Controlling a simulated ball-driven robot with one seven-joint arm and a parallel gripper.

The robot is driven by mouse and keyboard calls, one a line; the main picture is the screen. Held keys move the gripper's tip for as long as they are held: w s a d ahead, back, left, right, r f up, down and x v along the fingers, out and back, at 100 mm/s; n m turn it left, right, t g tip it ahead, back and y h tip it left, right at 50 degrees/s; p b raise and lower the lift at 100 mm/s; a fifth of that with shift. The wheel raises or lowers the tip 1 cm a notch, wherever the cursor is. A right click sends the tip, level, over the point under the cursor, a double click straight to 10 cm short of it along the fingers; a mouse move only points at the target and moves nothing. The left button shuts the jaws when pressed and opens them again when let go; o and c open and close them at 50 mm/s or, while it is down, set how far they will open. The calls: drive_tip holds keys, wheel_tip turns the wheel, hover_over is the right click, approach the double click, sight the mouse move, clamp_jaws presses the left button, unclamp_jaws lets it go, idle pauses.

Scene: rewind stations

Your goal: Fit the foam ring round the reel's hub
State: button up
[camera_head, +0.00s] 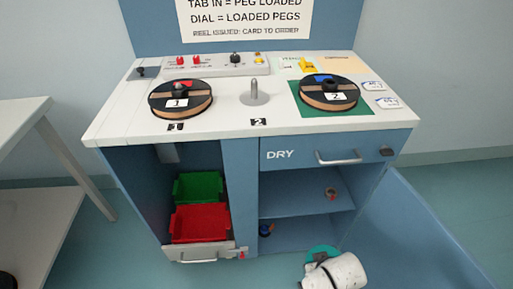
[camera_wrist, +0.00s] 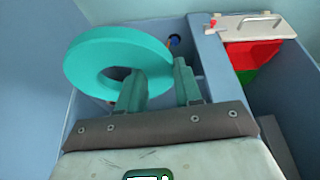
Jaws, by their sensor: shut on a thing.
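My gripper (camera_wrist: 160,82) is shut on the rim of the teal foam ring (camera_wrist: 98,48), with one finger through its hole and the other outside. In the head view the foam ring (camera_head: 321,251) shows partly behind my white wrist, low in front of the cabinet's open side. A black and brown reel marked 1 (camera_head: 180,99) lies at the left of the worktop with a dark hub and a red bit.
A bare metal peg (camera_head: 254,93) stands between the reels. A control panel (camera_head: 205,65) runs along the back. Below are green (camera_head: 198,185) and red (camera_head: 200,223) bins, a drawer marked DRY (camera_head: 325,153) and open shelves (camera_head: 300,198). An open blue door (camera_head: 415,235) is at right.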

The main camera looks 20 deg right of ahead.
drive_tip(key=w+a+r+p, duration=0.2)
drive_tip(key=r+p, duration=0.2)
drive_tip(key=r, duration=0.3)
drive_tip(key=w+a+r+n+p, duration=0.1)
drive_tip(key=w+a+r+p, duration=0.1)
drive_tip(key=r+p, duration=0.3)
drive_tip(key=w+a+r+n+p, duration=0.1)
drive_tip(key=a+r+p, duration=0.3)
drive_tip(key=r, duration=0.5)
drive_tip(key=shift+w+r+y+p, duration=0.3)
drive_tip(key=shift+w+r+p, duration=0.1)
drive_tip(key=shift+w, duration=0.45)
drive_tip(key=shift+w+f, duration=0.1)
